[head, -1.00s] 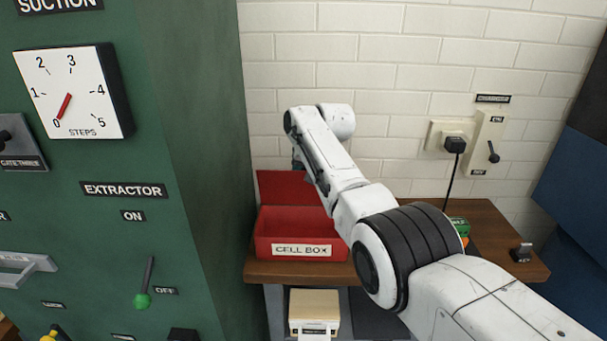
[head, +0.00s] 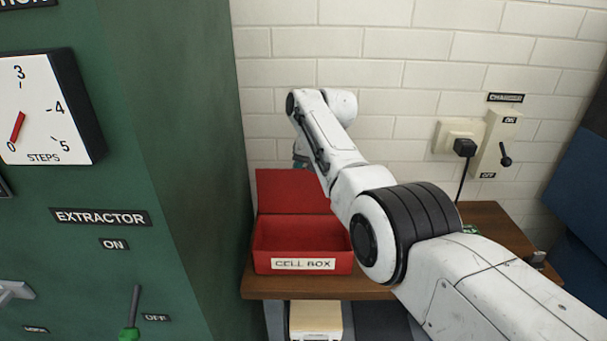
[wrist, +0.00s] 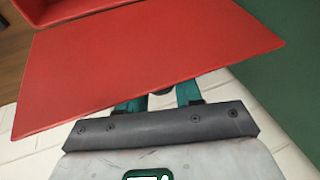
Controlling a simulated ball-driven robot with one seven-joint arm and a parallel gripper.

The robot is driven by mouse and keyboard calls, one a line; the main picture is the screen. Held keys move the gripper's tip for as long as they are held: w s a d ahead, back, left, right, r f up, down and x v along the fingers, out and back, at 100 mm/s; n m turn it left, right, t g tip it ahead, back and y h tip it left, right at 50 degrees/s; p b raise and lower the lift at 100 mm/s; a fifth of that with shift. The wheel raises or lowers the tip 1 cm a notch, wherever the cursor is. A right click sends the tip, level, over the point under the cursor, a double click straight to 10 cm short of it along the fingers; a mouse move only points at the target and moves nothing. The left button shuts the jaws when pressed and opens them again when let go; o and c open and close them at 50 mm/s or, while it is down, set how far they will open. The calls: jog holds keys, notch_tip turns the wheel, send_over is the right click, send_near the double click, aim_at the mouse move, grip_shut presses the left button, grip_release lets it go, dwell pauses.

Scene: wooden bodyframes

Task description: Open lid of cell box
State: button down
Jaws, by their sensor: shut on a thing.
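The red cell box (head: 270,262) stands on the wooden table, its "CELL BOX" label facing me. Its lid (head: 280,190) stands raised at the back, and the inside of the box shows open and looks empty in the part I can see. In the wrist view the lid (wrist: 150,60) is a broad red panel in front of my gripper (wrist: 161,100). The teal fingers are shut on the lid's edge, their tips partly hidden behind it. In the head view my gripper is mostly hidden behind the lid and my arm.
A green cabinet (head: 170,150) with a steps dial and extractor lever stands close at left. A white brick wall (head: 400,60) is close behind. A charger switch (head: 495,145) with a plug and cable is at right. My arm hides much of the wooden table (head: 320,289).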

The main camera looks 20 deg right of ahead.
jog(key=shift+w+d+r, duration=0.1)
jog(key=shift+w+r, duration=0.1)
jog(key=shift+w, duration=0.1)
jog(key=c, duration=1.2)
grip_release()
jog(key=o, duration=0.4)
jog(key=shift+f, duration=0.2)
jog(key=shift+s+r, duration=0.1)
jog(key=b+v, duration=0.1)
jog(key=v, duration=0.9)
jog(key=shift+s+r, duration=0.1)
jog(key=shift+r, duration=0.2)
jog(key=shift+d+f, duration=0.1)
